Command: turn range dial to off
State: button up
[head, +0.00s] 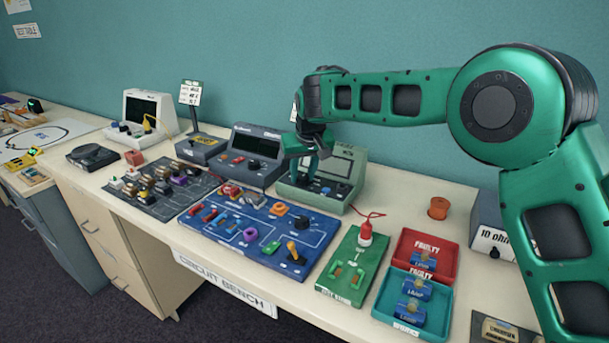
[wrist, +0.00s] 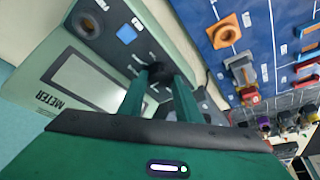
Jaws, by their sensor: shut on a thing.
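The green meter (head: 350,165) stands on the bench below my gripper (head: 313,175). Its grey screen and METER label also show in the wrist view (wrist: 95,85). The dark range dial (wrist: 155,70) sits on the meter's face, with tick marks around it. My gripper's two green fingers (wrist: 160,80) are shut on the dial, one on each side. The fingers hide part of the dial, and its pointer direction cannot be read. In the head view the gripper covers the dial.
Beside the dial are a blue button (wrist: 126,34) and a round dark socket (wrist: 87,26). A blue circuit board (head: 262,232) lies in front of the meter. A dark grey instrument (head: 250,155) stands close on the left. A green board (head: 345,270) and trays (head: 425,255) lie right.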

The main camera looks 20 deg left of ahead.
jog(key=shift+w+d, duration=0.1)
jog(key=shift+w, duration=0.05)
jog(key=o, duration=1)
jog(key=shift+r, duration=0.15)
jog(key=v, duration=1)
jog(key=shift+d+r, duration=0.1)
jog(key=shift+r, duration=0.1)
